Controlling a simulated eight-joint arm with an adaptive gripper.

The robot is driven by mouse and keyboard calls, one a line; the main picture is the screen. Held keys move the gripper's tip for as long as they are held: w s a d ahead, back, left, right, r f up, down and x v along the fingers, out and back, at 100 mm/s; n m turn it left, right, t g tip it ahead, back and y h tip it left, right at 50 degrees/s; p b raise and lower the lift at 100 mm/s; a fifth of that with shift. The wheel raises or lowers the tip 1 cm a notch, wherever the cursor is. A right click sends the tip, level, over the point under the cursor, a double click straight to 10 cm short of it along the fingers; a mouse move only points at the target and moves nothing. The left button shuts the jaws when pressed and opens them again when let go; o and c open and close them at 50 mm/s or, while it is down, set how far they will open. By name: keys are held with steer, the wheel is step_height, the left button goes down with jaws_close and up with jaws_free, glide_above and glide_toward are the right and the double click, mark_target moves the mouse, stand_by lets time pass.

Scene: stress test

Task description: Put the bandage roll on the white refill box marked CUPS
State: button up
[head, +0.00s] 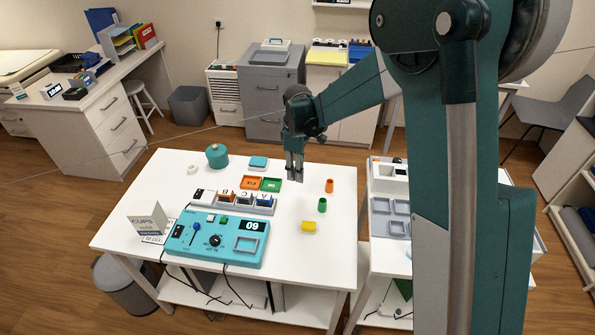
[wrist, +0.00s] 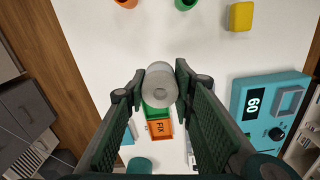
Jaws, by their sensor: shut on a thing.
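My gripper (head: 294,177) is above the far middle of the white table, pointing down. In the wrist view its two fingers (wrist: 159,82) are closed on the sides of a pale grey-white roll (wrist: 158,88), which looks like the bandage roll; its round end faces the camera. In the head view the roll is hard to make out between the fingers. The white refill box marked CUPS (head: 147,222) stands at the table's near left corner, far to the left of my gripper, with its lettered face toward the camera. The box does not show in the wrist view.
A teal control panel (head: 190,252) reading 09 lies beside the box. Behind it are a row of lettered blocks, orange (head: 250,183) and green (head: 271,184) trays, a teal canister (head: 217,156) and a small white ring (head: 193,169). Orange, green and yellow pieces (head: 309,226) lie right.

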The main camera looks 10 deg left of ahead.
steer(key=shift+a, duration=0.15)
steer(key=s+a+r+p, duration=0.1)
steer(key=a+r, duration=0.1)
steer(key=a, duration=0.5)
steer(key=s+a+r+p, duration=0.1)
steer(key=s+a+p, duration=0.1)
steer(key=a, duration=0.5)
step_height(320, 180, up, 10)
steer(key=p, duration=0.6)
glide_above(141, 207)
steer(key=shift+f, duration=0.2)
steer(key=shift+f, duration=3.15)
steer(key=shift+f, duration=0.1)
steer(key=shift+f, duration=1.8)
